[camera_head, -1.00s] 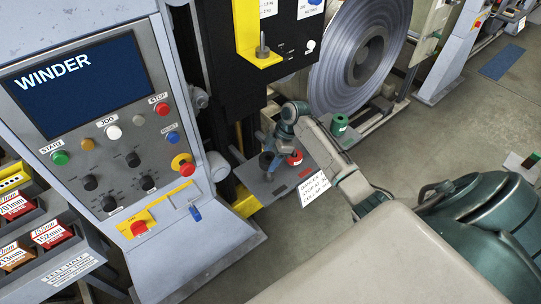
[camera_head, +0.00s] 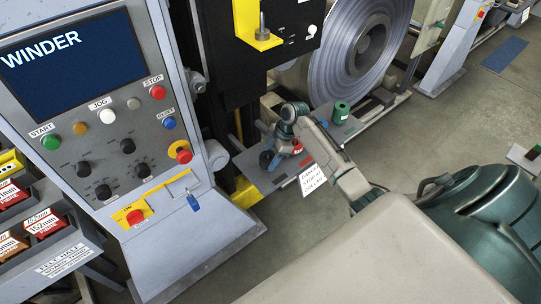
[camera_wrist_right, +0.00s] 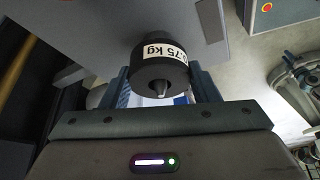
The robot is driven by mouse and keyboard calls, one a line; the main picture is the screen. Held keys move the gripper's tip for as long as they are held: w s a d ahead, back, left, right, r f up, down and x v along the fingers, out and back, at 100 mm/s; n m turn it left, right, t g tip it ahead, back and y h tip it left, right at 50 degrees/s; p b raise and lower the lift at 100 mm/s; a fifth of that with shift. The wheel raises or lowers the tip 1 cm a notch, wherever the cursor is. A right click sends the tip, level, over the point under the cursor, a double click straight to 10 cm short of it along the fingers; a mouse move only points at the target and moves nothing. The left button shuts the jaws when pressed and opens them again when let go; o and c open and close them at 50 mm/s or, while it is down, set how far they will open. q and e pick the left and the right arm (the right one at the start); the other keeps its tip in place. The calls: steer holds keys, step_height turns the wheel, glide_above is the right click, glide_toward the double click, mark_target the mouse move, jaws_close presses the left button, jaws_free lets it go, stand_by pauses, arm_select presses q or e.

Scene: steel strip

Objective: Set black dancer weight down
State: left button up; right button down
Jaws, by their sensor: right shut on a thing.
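The black dancer weight (camera_head: 267,160) is held at the end of my right arm, low over the grey shelf (camera_head: 262,183) at the winder's foot. My left gripper is not in view.
A red weight (camera_head: 297,147), partly hidden by my arm, and a green weight (camera_head: 341,112) stand on the shelf. Red and dark marks lie along its front. A white danger sign (camera_head: 312,180) is at its front edge. The steel coil (camera_head: 345,60) rises behind; the control panel (camera_head: 100,130) is left.

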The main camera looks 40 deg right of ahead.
steer(key=shift+f, duration=0.25)
steer(key=c, duration=0.6)
jaws_free()
steer(key=shift+c, duration=0.2)
steer(key=shift+o, duration=1)
steer(key=shift+r, duration=0.1)
steer(key=b+v, duration=0.3)
steer(key=v, duration=0.7)
steer(key=shift+r, duration=0.4)
steer(key=shift+s+d, duration=0.1)
